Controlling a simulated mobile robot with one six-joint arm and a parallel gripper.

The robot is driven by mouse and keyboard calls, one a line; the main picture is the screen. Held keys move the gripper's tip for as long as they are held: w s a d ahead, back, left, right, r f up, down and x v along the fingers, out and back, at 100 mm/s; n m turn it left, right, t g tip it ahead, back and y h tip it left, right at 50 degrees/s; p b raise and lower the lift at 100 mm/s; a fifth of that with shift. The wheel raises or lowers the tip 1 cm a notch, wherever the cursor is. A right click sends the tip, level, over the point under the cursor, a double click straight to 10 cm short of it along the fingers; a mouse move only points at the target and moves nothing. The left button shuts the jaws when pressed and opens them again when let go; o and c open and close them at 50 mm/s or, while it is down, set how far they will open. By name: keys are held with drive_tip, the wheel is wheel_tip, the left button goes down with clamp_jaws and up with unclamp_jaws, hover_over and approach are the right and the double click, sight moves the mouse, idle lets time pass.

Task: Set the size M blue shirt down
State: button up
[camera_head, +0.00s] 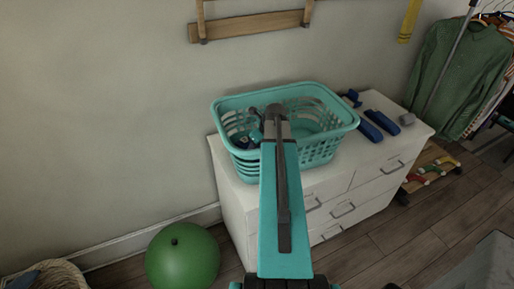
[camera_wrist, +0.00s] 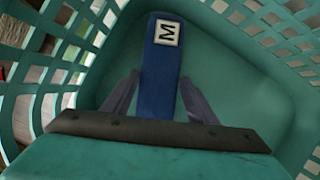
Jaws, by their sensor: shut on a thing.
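The size M blue shirt (camera_wrist: 161,82) is a folded dark blue strip with a white label marked M, seen in the wrist view. My gripper (camera_wrist: 160,98) is shut on it, with one finger on each side. The shirt and fingers are inside the teal laundry basket (camera_wrist: 268,120), over its floor. I cannot tell whether the shirt touches the floor. In the head view, the basket (camera_head: 335,140) stands on a white dresser (camera_head: 235,205). My arm reaches over it and hides much of its inside, and a small dark blue patch shows at the left inside.
Several blue folded items (camera_head: 370,131) lie on the dresser right of the basket, near a small grey object (camera_head: 407,119). A clothes rack with a green shirt (camera_head: 460,70) stands at the right. A green ball (camera_head: 183,258) is on the floor at the left.

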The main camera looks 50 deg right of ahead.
drive_tip(key=shift+f, duration=0.1)
drive_tip(key=o, duration=1.2)
drive_tip(key=shift+c, duration=0.2)
drive_tip(key=shift+r, duration=0.65)
drive_tip(key=b+v, duration=0.2)
drive_tip(key=v, duration=1)
